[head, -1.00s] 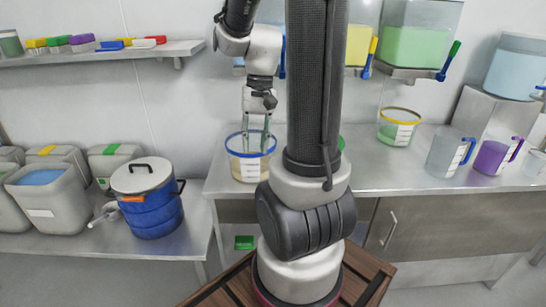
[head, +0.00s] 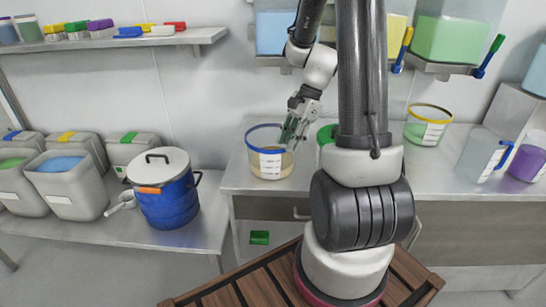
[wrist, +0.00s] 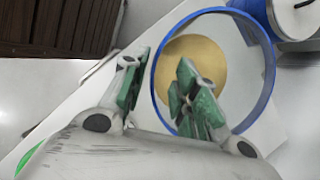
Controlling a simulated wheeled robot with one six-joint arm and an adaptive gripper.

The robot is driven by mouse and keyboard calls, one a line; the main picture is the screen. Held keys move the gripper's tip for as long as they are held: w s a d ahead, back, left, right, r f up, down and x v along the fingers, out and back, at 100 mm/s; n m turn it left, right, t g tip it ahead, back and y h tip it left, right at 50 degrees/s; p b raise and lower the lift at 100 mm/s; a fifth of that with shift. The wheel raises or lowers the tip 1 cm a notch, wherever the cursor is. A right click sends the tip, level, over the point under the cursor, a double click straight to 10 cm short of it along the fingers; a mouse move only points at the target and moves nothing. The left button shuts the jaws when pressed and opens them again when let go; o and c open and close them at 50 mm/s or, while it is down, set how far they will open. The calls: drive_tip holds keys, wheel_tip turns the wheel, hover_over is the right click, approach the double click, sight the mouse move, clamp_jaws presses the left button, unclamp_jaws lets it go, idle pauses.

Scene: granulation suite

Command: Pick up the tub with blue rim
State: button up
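The clear tub with a blue rim (head: 266,164) stands upright on the counter, left of my column in the head view. It has a white label, and tan contents show inside. In the wrist view its blue rim (wrist: 269,75) forms a large ring. My gripper (head: 291,136) is tilted at the right side of that rim. In the wrist view my gripper (wrist: 160,75) has its green-padded fingers apart, with the near part of the rim passing between them. One finger appears outside the tub and the other over its inside. Whether either pad touches the wall cannot be told.
A green tub (head: 326,134) stands close to the right, partly behind my column. A yellow-rimmed tub (head: 427,125) and jugs (head: 482,155) stand farther right. A blue drum (head: 168,202) and bins (head: 70,190) stand on the lower bench at left. Dispensers hang above the counter.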

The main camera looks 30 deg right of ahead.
sight(286, 153)
drive_tip(key=x, duration=0.4)
drive_tip(key=shift+d+f, duration=0.15)
drive_tip(key=shift+f, duration=0.2)
clamp_jaws()
